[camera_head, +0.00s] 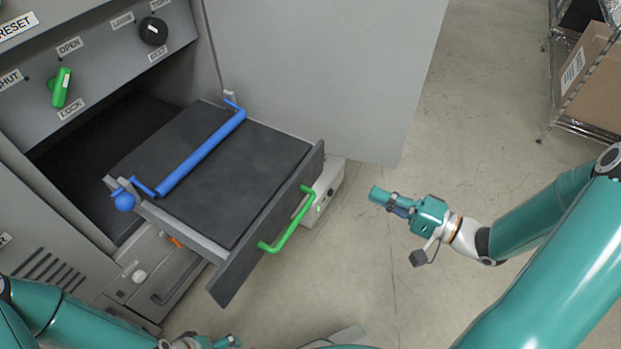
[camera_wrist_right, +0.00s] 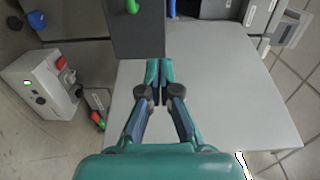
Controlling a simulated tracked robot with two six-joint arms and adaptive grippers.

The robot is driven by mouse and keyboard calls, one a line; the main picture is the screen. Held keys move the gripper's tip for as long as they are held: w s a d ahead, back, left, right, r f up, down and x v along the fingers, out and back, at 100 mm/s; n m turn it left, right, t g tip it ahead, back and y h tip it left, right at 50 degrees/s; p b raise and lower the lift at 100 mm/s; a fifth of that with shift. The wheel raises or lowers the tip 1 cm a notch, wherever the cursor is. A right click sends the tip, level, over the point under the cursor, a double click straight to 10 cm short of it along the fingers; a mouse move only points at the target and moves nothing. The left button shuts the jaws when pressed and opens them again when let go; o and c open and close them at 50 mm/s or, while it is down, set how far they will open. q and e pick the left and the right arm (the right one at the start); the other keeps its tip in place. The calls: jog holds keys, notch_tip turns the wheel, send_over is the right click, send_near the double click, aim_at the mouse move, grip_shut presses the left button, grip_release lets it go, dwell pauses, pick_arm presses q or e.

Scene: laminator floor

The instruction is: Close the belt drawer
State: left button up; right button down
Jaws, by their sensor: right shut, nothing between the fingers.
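The belt drawer (camera_head: 255,225) is pulled out of the grey machine, with a dark belt surface and a dark front panel. A green handle (camera_head: 290,228) is on its front; it also shows at the top of the right wrist view (camera_wrist_right: 131,6). A blue bar (camera_head: 200,155) with a blue ball knob (camera_head: 123,200) lies across the drawer. My right gripper (camera_head: 376,195) is shut and empty, to the right of the drawer front and apart from the handle. It also shows in the wrist view (camera_wrist_right: 159,68). My left gripper (camera_head: 230,341) is partly visible at the bottom edge, its fingers unclear.
A large grey door panel (camera_head: 320,75) stands open behind the drawer. A green knob (camera_head: 60,88) and a black knob (camera_head: 153,31) are on the machine's upper panel. A small grey box (camera_head: 327,190) is beside the drawer. A rack with a carton (camera_head: 590,70) stands far right.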

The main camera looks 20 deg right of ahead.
aim_at(307, 166)
jog(key=b+x, duration=0.2)
jog(key=x, duration=0.4)
jog(key=b+x, duration=0.2)
jog(key=x, duration=0.5)
jog(key=shift+s+a+f, duration=0.1)
jog(key=shift+s+a, duration=0.1)
jog(key=shift+a, duration=0.05)
jog(key=shift+w+a+b, duration=0.4)
jog(key=shift+w, duration=0.15)
jog(key=shift+w, duration=0.1)
